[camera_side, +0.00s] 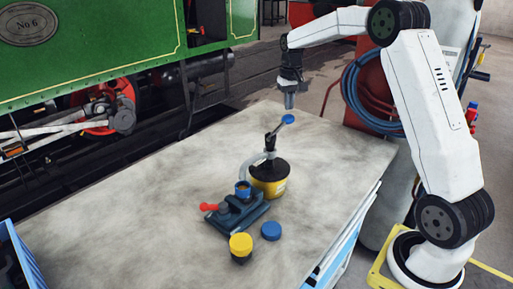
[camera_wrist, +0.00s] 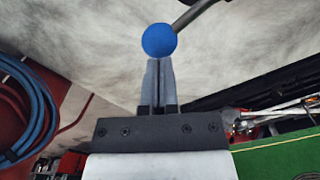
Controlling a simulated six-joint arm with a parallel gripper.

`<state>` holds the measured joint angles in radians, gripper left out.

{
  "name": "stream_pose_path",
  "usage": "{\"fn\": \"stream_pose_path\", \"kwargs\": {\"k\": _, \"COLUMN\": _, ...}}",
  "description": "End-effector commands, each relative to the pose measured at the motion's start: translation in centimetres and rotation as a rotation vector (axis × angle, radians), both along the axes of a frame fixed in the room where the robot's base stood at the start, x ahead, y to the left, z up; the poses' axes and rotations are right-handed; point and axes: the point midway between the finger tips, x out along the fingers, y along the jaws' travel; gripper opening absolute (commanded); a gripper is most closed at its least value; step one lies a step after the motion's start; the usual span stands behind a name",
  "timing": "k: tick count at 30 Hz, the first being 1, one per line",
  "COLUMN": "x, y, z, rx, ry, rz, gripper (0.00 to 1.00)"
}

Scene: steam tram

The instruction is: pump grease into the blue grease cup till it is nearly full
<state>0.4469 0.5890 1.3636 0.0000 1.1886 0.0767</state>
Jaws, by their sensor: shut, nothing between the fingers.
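The blue grease cup (camera_side: 242,188) is open at the top and sits on a dark block-like fixture (camera_side: 240,212) on the bench. Its fill level is too small to tell. A yellow grease pump (camera_side: 270,182) with a black lid stands just behind it, and its pale hose curves down towards the cup. The pump's lever slants up to the right and ends in a blue knob (camera_side: 288,119). My gripper (camera_side: 290,100) is shut and empty, pointing down just above the knob. In the wrist view the knob (camera_wrist: 159,41) shows right at the fingertips; I cannot tell whether they touch.
A red-handled lever (camera_side: 208,207) sticks out left of the fixture. A yellow-topped cup (camera_side: 240,245) and a blue round cap (camera_side: 271,231) lie in front. A blue crate (camera_side: 14,262) is at the lower left. The bench's (camera_side: 130,190) left side is clear.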

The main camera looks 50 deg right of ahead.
Motion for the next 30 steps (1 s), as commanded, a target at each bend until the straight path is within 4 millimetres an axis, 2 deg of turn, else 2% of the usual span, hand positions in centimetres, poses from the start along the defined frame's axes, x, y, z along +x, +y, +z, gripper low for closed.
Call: {"fn": "stream_pose_path", "kwargs": {"k": 30, "x": 0.0, "y": 0.0, "z": -2.1, "rx": 0.001, "ry": 0.001, "rz": 0.000, "gripper": 0.00}}
